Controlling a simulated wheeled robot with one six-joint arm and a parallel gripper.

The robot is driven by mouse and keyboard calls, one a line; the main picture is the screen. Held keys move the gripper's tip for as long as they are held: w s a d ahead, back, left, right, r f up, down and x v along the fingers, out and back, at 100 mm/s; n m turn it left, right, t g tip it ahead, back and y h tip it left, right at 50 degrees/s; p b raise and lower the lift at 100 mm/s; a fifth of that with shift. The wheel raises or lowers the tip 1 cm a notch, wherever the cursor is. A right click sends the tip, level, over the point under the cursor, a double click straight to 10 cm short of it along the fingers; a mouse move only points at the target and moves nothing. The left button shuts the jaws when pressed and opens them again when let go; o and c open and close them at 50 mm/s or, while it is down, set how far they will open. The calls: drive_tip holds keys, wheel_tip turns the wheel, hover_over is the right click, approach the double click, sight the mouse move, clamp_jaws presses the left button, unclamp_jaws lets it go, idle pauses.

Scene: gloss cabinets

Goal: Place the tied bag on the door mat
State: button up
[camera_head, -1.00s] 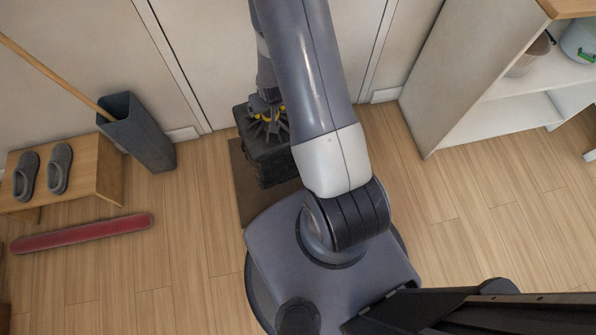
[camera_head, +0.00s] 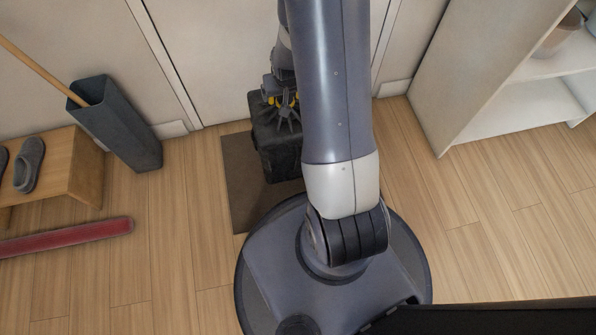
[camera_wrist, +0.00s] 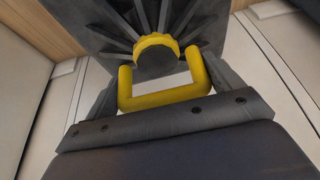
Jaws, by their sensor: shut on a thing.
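The tied bag (camera_head: 277,154) is a dark, boxy bag with a gathered top and a yellow tie. In the head view it is over the brown door mat (camera_head: 241,185), near the white door; I cannot tell whether it touches the mat. My gripper (camera_head: 283,98) is at the bag's top, partly hidden by my arm. In the wrist view, my gripper (camera_wrist: 160,92) is shut on the yellow handle loop (camera_wrist: 163,98) of the bag (camera_wrist: 112,18). The right part of the mat is hidden by the bag and my arm.
A wooden bench (camera_head: 72,176) with grey slippers (camera_head: 29,165) stands at left, beside a dark umbrella stand (camera_head: 120,128). A red roll-like strip (camera_head: 66,238) lies on the floor before the bench. A white shelf unit (camera_head: 478,75) stands at right. Wooden floor is clear between.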

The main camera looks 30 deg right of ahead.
drive_tip(key=shift+d+f+b, duration=0.45)
drive_tip(key=shift+f+b, duration=0.1)
drive_tip(key=shift+b, duration=0.1)
drive_tip(key=shift+f, duration=0.2)
wheel_tip(320, 180, down, 10)
drive_tip(key=b, duration=0.5)
drive_tip(key=shift+r, duration=0.25)
drive_tip(key=shift+f, duration=0.1)
drive_tip(key=o, duration=1.8)
drive_tip(key=shift+o, duration=0.2)
drive_tip(key=p+v, duration=0.5)
drive_tip(key=v, duration=0.7)
